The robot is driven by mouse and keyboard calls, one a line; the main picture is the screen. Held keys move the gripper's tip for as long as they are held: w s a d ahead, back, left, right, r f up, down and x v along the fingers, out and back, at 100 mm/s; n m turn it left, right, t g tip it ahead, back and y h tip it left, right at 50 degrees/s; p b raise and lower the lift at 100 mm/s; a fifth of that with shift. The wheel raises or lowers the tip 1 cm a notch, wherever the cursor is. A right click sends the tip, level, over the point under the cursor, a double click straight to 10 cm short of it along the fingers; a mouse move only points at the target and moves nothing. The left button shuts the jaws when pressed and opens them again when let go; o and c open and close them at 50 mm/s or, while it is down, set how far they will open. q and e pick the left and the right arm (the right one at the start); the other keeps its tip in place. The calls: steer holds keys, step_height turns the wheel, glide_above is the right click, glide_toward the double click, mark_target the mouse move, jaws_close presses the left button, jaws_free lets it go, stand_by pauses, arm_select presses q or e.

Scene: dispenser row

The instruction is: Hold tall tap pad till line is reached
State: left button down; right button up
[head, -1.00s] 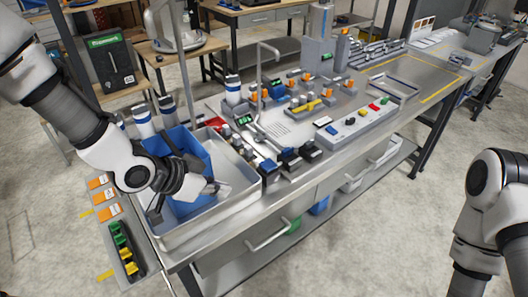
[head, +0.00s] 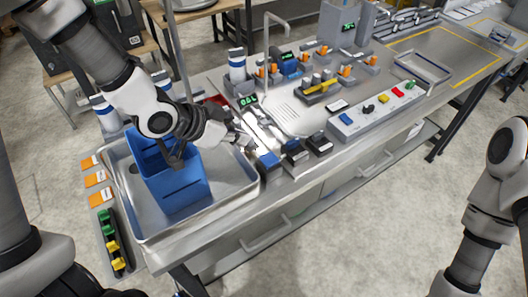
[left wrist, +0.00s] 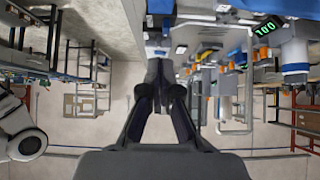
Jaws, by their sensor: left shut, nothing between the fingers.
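My left gripper (head: 236,136) is shut and empty, at the right rim of the metal tray (head: 240,206). Its fingers (left wrist: 160,72) are together in the left wrist view. A blue pad block (head: 269,162) and two dark blocks (head: 294,152) (head: 319,145) stand just right of it on the bench edge; I see no clear contact. A blue open container (head: 182,188) stands in the tray, partly behind my arm; no line on it is readable. A thin hooked tap (head: 268,70) rises behind the blocks. A taller post (head: 169,50) runs out of the picture top. My right gripper is out of view.
A grey button panel (head: 375,112) is to the right. Bottles with blue bands (head: 237,65) and small parts crowd the bench. An empty metal tray (head: 424,68) is farther right.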

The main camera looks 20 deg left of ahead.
arm_select(q)
steer(key=p, duration=0.2)
glide_above(273, 157)
steer(key=s+a, duration=0.2)
steer(key=f, duration=0.6)
steer(key=shift+s+d, duration=0.2)
step_height(273, 157, down, 4)
steer(key=shift+w+a+f, duration=0.15)
